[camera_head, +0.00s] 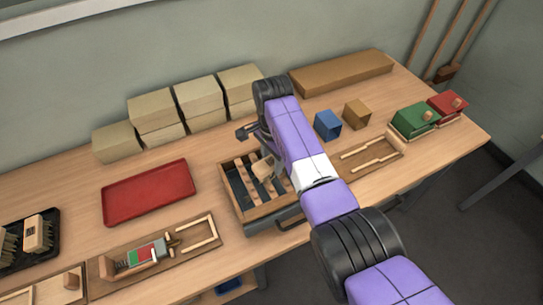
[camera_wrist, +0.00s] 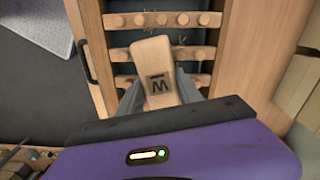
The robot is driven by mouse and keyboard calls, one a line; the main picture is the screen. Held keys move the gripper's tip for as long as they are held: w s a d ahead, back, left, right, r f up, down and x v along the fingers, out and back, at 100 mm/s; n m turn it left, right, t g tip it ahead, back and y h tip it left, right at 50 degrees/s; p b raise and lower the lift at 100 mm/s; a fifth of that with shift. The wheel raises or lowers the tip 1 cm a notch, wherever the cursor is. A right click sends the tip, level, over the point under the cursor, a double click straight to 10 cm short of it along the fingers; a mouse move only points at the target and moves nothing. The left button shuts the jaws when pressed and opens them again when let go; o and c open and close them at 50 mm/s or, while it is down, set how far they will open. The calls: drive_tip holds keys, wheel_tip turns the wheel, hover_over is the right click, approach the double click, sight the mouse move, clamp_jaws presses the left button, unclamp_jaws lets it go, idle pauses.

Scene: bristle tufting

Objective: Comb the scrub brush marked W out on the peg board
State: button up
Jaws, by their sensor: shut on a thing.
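The scrub brush marked W (camera_wrist: 158,62) is a pale wooden block with a dark W on its top. In the wrist view it lies between the two grey fingers of my gripper (camera_wrist: 160,88), which is shut on it. The peg board (camera_wrist: 207,54) has several rows of wooden pegs in a wooden frame, and the brush is over these rows. The brush's underside is hidden, so I cannot tell whether it touches the pegs. In the head view the brush (camera_head: 264,167) is over the peg board (camera_head: 233,203), partly hidden by my arm.
A red tray (camera_head: 148,193) and a fixture with a red and green block (camera_head: 147,254) are left. A black tray (camera_head: 45,257) holds brushes. Blue (camera_head: 327,125) and brown (camera_head: 356,114) blocks stand right. Pale boxes (camera_head: 199,96) line the wall.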

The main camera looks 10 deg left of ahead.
drive_tip(key=shift+s+d+r+p, duration=0.15)
drive_tip(key=shift+s+d+p, duration=0.4)
drive_tip(key=shift+p, duration=0.65)
drive_tip(key=shift+s, duration=0.3)
drive_tip(key=shift+w+a+f+b, duration=0.1)
drive_tip(key=shift+w+a+b, duration=0.35)
drive_tip(key=shift+b, duration=0.9)
drive_tip(key=shift+w+a+f+b, duration=0.1)
drive_tip(key=shift+w+a+b, duration=0.15)
drive_tip(key=shift+w+b, duration=0.75)
drive_tip(key=shift+s+a+f+b, duration=0.1)
drive_tip(key=shift+a+b, duration=0.1)
drive_tip(key=shift+b, duration=0.75)
wheel_tip(320, 180, up, 6)
drive_tip(key=w+a, duration=0.1)
drive_tip(key=w, duration=0.1)
drive_tip(key=shift+w+a+r+b, duration=0.25)
drive_tip(key=shift+w+a+b, duration=0.05)
drive_tip(key=shift+w+a, duration=0.1)
